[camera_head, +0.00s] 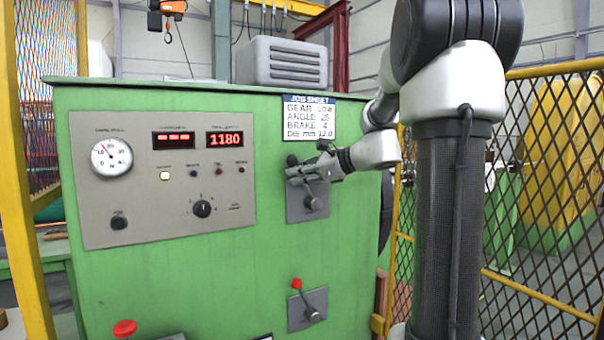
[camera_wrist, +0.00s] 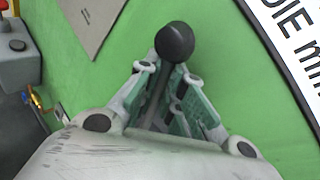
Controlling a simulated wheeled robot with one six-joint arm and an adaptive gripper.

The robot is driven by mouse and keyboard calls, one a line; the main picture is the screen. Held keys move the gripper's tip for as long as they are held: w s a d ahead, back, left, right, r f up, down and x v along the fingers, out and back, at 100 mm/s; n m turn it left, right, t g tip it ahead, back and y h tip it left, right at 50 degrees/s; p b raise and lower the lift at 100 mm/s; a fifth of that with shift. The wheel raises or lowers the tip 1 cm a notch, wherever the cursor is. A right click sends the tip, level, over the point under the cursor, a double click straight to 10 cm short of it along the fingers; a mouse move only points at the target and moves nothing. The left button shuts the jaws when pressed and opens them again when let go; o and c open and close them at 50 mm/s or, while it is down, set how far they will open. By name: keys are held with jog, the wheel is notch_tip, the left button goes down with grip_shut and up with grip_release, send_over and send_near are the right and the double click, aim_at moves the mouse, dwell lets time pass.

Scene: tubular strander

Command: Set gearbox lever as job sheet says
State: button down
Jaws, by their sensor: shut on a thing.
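The gearbox lever has a black ball knob (camera_head: 292,160) and pivots on a grey plate (camera_head: 296,213) on the green cabinet front. It leans up and to the left from its pivot. My gripper (camera_head: 297,175) is shut on the lever below the knob. In the wrist view the knob (camera_wrist: 175,41) sticks out beyond the fingertips, and the shaft runs between the green finger pads of my gripper (camera_wrist: 165,78). The job sheet (camera_head: 308,117) above reads gear Low, angle 25, brake 4, die mm 12.0. Any position marks on the plate are hidden or too small to read.
A second lever with a red knob (camera_head: 296,284) sits on a lower plate. An instrument panel (camera_head: 140,215) with a dial, displays and a knob is to the left. A red button (camera_head: 124,328) is low left. Yellow mesh fencing (camera_head: 545,190) stands at the right.

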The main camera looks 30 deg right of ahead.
jog(key=shift+a+r, duration=0.25)
jog(key=shift+r, duration=0.25)
jog(key=c, duration=1.5)
grip_release()
jog(key=shift+w, duration=0.1)
jog(key=shift+c, duration=0.2)
jog(key=shift+a, duration=0.2)
jog(key=shift+d+f, duration=0.1)
jog(key=shift+f, duration=0.05)
jog(key=shift+d, duration=0.1)
jog(key=shift+s+d, duration=0.15)
jog(key=shift+s, duration=0.2)
jog(key=v, duration=1.1)
jog(key=shift+s, duration=0.2)
